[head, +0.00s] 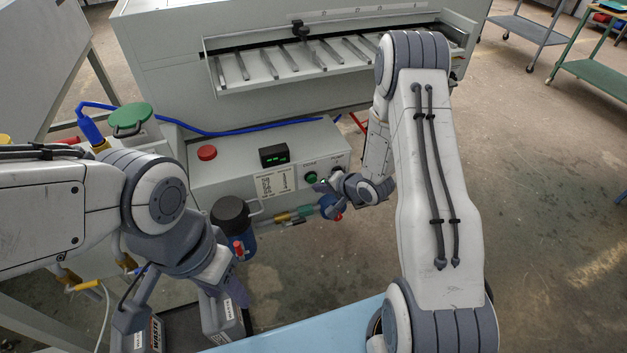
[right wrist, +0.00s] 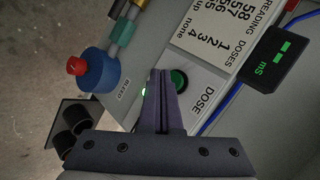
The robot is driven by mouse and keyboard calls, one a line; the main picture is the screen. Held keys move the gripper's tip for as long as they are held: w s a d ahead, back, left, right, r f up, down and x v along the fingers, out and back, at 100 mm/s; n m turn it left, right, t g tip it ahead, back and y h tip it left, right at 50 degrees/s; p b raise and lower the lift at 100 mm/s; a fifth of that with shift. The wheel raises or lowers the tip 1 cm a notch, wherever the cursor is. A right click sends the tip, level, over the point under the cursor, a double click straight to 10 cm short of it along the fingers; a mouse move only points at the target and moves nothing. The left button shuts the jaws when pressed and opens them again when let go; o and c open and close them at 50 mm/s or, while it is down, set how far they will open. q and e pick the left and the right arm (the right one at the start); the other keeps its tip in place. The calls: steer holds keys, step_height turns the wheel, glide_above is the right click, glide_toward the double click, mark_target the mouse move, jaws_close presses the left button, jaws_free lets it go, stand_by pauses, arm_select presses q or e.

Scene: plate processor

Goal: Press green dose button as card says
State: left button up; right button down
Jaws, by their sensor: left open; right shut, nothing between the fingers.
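The green dose button (head: 311,177) is on the grey control panel. In the right wrist view the button (right wrist: 179,79) shows beside my fingertips, partly covered by them, under the word DOSE. My right gripper (head: 323,184) is shut and empty, right at the button; its closed fingers (right wrist: 160,74) point at the panel, and contact cannot be told. The card (head: 275,182) also shows in the right wrist view (right wrist: 205,38), listing readings against doses. The display (head: 274,156) has green digits, unreadable here, and "mS" in the wrist view (right wrist: 272,58). My left gripper (head: 183,305) is open, low at the left.
A red button (head: 207,153) is left of the display. A black-lidded blue bottle (head: 231,213) stands before the panel. The wrist view shows a blue fitting with a red knob (right wrist: 97,70) near a BLEED label.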

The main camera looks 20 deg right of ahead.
steer(key=shift+w, duration=0.2)
stand_by(0.5)
steer(key=shift+w+p, duration=0.25)
steer(key=shift+p, duration=0.05)
steer(key=shift+w, duration=0.55)
stand_by(0.6)
steer(key=shift+s, duration=0.1)
steer(key=shift+s+p, duration=0.45)
steer(key=shift+s, duration=0.45)
steer(key=shift+s, duration=2.5)
